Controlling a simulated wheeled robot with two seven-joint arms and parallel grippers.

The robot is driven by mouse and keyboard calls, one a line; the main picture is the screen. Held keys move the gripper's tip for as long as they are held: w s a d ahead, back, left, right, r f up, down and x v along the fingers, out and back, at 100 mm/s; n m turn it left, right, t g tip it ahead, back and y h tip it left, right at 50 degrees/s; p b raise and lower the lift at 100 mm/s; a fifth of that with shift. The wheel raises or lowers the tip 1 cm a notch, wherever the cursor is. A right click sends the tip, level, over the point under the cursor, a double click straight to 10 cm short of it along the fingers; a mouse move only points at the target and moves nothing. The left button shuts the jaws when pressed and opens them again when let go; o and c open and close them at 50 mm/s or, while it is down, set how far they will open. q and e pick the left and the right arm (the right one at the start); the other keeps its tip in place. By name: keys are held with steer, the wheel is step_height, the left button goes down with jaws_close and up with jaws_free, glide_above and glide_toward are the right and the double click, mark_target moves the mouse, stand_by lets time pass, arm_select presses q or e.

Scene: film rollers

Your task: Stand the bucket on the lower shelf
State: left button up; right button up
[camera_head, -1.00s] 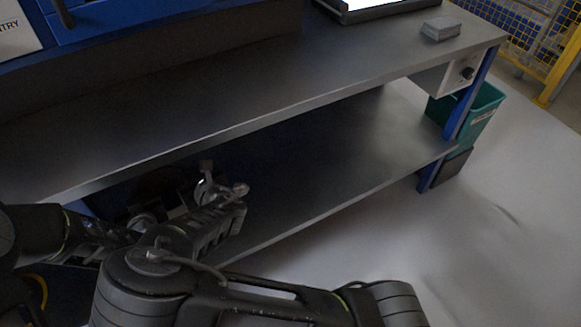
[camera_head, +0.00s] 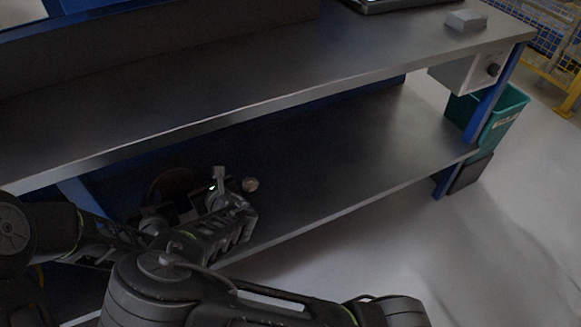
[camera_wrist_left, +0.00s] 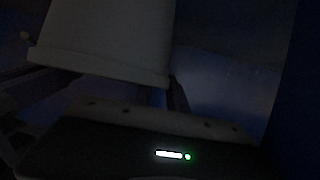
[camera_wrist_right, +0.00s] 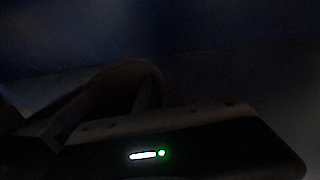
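A pale, tapered vessel that looks like the bucket (camera_wrist_left: 105,40) fills the upper left of the left wrist view, its broad rim towards my left gripper (camera_wrist_left: 120,90). The fingers show dimly on both sides of that rim; contact is unclear. In the head view my left gripper (camera_head: 163,215) and right gripper (camera_head: 218,190) are close together at the lower shelf's (camera_head: 320,160) left part. A dark reddish-brown rounded shape (camera_head: 172,184) sits behind them. My right gripper's fingers (camera_wrist_right: 110,100) are apart in its dark wrist view, with a brownish rounded shape (camera_wrist_right: 128,70) beyond them.
The lower shelf is bare to the right of my grippers, except a small round pinkish thing (camera_head: 250,184) beside them. The upper worktop (camera_head: 240,85) hangs over the shelf. A blue leg (camera_head: 492,95) and a teal bin (camera_head: 508,112) stand at the right end.

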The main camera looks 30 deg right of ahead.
arm_select(q)
steer(key=o, duration=0.4)
steer(key=shift+d+r, duration=0.1)
arm_select(e)
steer(key=o, duration=0.4)
steer(key=shift+a+r, duration=0.1)
arm_select(q)
steer(key=v, duration=1.2)
arm_select(e)
steer(key=shift+d, duration=0.2)
steer(key=shift+s, duration=0.1)
steer(key=shift+v, duration=3.65)
